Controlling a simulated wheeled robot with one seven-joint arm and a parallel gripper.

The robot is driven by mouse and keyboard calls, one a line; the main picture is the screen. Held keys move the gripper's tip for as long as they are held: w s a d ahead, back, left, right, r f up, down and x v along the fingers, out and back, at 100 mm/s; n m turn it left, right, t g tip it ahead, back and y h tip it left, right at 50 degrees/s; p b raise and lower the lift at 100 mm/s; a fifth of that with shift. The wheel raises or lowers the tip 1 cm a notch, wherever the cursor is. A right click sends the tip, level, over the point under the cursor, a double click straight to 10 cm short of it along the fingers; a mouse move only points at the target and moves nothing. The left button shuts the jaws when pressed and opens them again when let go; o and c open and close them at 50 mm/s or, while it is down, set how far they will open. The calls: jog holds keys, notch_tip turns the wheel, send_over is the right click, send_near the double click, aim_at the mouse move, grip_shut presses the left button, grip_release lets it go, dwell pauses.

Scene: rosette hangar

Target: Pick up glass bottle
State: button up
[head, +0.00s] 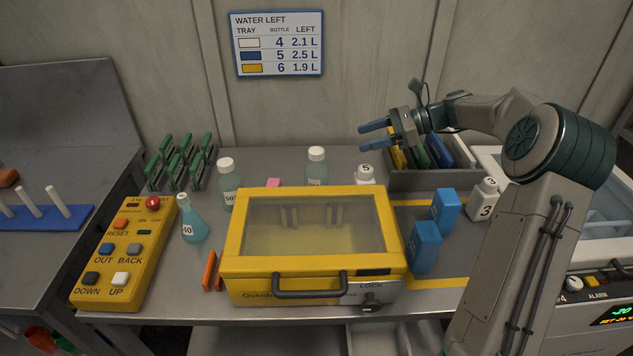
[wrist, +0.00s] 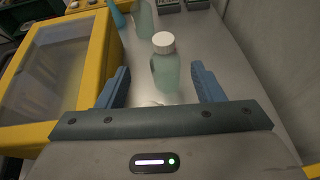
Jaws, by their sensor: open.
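A pale green glass bottle with a white cap (head: 316,167) stands upright on the bench behind the yellow case. It also shows in the wrist view (wrist: 166,72), ahead of and between my fingers in the picture. A second similar bottle (head: 228,187) stands further left, and in the wrist view (wrist: 144,20) it is beyond the first. My gripper (head: 367,136) is open and empty, its blue fingers pointing left, above and to the right of the nearer bottle. The lower front of the nearer bottle is partly hidden in the head view.
The yellow case with a clear lid (head: 315,265) fills the bench front. A white bottle (head: 365,174) stands below my gripper. A blue flask (head: 192,222), green racks (head: 180,162), blue boxes (head: 425,247), another white bottle (head: 483,200) and a grey bin (head: 440,180) stand around. The wall is close behind.

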aim_at(318, 150)
jog(key=shift+w+a+f, duration=0.1)
jog(key=shift+a+f, duration=0.15)
jog(key=shift+f, duration=0.1)
jog(key=x, duration=0.7)
jog(key=shift+a+f, duration=0.1)
jog(key=shift+a, duration=0.3)
jog(key=shift+w+p+x, duration=0.1)
jog(key=shift+p+x, duration=0.15)
jog(key=shift+x, duration=1.15)
jog(key=shift+w+p+x, duration=0.15)
jog(key=shift+p+x, duration=0.05)
jog(key=shift+x, duration=1.2)
grip_shut()
